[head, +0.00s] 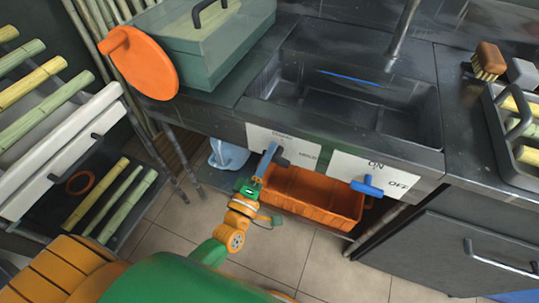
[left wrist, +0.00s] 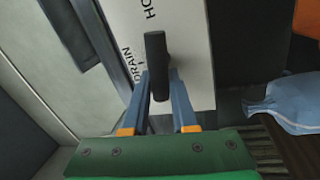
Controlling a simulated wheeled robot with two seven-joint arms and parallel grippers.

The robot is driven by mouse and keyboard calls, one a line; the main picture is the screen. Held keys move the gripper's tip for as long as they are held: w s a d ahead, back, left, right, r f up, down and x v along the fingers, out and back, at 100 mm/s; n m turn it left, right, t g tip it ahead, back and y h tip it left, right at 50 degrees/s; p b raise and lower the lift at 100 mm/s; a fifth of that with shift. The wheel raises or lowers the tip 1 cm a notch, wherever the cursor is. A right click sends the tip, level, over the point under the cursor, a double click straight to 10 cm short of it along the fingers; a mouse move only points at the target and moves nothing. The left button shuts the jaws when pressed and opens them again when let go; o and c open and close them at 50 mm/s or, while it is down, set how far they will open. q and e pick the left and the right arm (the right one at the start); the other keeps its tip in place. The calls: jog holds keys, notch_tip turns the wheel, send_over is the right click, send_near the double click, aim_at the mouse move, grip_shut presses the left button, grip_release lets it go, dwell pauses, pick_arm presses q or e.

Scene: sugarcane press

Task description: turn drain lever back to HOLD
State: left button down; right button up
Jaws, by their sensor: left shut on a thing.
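The drain lever (left wrist: 156,50) is a dark bar on a white plate (head: 295,150) on the front of the sink counter. The plate reads DRAIN at its upper left and HOLD at its right. My left gripper (head: 268,158) is at the lever, and its blue-grey fingers cover much of it in the head view. In the left wrist view the lever stands between the two fingers of the gripper (left wrist: 162,100), which is shut on it. Which word the lever points to is hard to tell. My right gripper is not in view.
A blue lever (head: 367,186) sits on the ON/OFF plate (head: 400,182) to the right. An orange crate (head: 315,197) is under the counter, below the sink (head: 340,105). A light-blue cloth-like item (head: 228,155) lies left of the crate. The tiled floor in front is clear.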

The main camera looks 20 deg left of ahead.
pick_arm(q)
jog(key=shift+f+n+y+b, duration=0.25)
jog(key=shift+n+y+b, duration=0.05)
jog(key=shift+n, duration=1)
jog(key=c, duration=1)
grip_release()
jog(key=s+f, duration=0.1)
jog(key=s, duration=0.6)
jog(key=shift+f+b, duration=0.2)
jog(key=shift+b, duration=0.1)
jog(key=shift+a, duration=0.15)
